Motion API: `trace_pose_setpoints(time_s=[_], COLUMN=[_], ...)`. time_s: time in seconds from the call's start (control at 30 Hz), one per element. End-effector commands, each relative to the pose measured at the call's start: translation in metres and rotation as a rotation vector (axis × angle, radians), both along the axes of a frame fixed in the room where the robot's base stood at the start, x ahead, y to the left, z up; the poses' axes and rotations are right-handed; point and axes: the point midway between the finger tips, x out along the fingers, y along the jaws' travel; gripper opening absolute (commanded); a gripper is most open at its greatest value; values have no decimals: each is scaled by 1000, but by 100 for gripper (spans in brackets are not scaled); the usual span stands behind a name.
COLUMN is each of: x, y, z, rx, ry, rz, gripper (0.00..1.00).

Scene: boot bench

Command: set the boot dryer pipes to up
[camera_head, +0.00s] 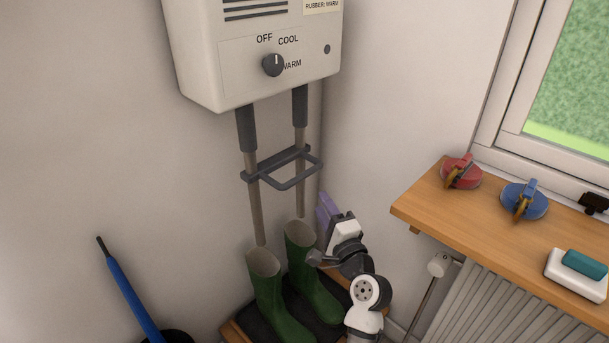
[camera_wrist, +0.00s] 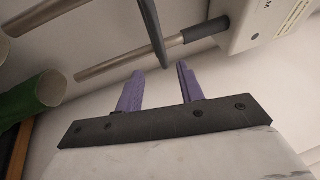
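The boot dryer (camera_head: 205,60) is a white box on the wall. Its left pipe (camera_head: 256,205) and right pipe (camera_head: 300,180) hang down from dark sleeves, with lower ends at the tops of two green boots (camera_head: 268,290). A dark handle frame (camera_head: 285,184) crosses the pipes and juts forward. My gripper (camera_head: 325,205) is open and empty, with purple fingers, below and right of the handle. In the wrist view, my gripper (camera_wrist: 160,72) has a clear gap between its fingers. A pipe (camera_wrist: 112,66) and the handle (camera_wrist: 152,30) lie beyond the fingertips, apparently apart from them.
A wooden shelf (camera_head: 445,222) at right carries red (camera_head: 462,174) and blue (camera_head: 524,203) clamp-like items and a white dish (camera_head: 575,280). A radiator (camera_head: 480,305) is below. A blue-handled object (camera_head: 132,295) leans at left.

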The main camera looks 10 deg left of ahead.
Motion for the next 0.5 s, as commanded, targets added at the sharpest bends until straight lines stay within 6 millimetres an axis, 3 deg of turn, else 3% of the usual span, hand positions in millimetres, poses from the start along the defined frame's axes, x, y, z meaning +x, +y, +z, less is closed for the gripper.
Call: trace_pose_setpoints(time_s=[0.17, 0.5], x=[19, 78], y=[13, 53], z=[9, 21], rx=[0, 0], ry=[-2, -1], rz=[2, 4], gripper=[38, 38])
